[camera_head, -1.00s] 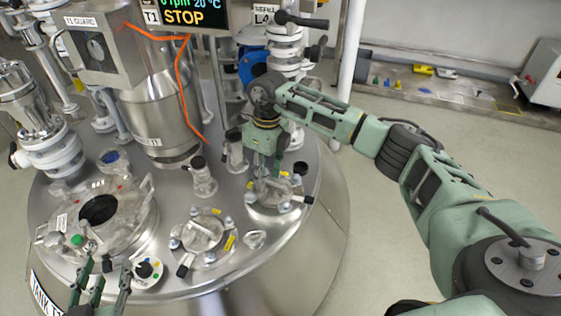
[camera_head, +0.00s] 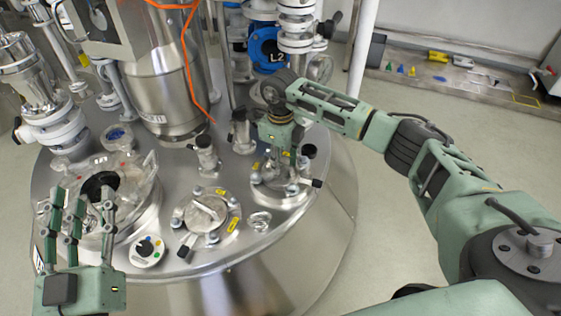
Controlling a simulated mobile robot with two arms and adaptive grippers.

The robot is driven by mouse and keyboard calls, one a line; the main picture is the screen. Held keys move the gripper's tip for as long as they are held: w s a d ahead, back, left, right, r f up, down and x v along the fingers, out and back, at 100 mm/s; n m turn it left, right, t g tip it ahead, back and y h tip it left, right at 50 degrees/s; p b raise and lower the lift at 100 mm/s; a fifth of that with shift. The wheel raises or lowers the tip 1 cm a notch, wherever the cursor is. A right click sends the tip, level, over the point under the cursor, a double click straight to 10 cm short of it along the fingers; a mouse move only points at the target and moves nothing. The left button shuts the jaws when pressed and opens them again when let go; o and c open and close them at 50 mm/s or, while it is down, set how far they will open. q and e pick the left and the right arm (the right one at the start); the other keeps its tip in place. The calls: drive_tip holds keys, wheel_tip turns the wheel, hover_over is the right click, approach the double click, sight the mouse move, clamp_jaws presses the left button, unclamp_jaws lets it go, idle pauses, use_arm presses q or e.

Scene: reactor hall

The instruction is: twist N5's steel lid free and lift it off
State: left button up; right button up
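A round flanged nozzle (camera_head: 258,191) with clamp bolts and a yellow tag stands at the tank top's right edge. My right gripper (camera_head: 279,172) points down over its middle, fingers low at the lid. The gripper hides most of the lid, so I cannot tell whether the fingers grip it. A similar nozzle with a flat steel lid (camera_head: 206,212) sits to its left, uncovered by any gripper. I cannot read N5 on either. My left gripper (camera_head: 82,208) is open and empty, fingers spread upward in front of the manway.
The open glass-covered manway (camera_head: 147,180) is at the left of the tank top (camera_head: 180,262). A small round dial unit (camera_head: 147,251) sits near the front edge. Valves, a steel column (camera_head: 160,95) and a blue L2 flange (camera_head: 268,55) crowd the back.

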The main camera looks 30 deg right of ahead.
drive_tip(key=shift+f, duration=0.1)
drive_tip(key=shift+c, duration=0.4)
clamp_jaws()
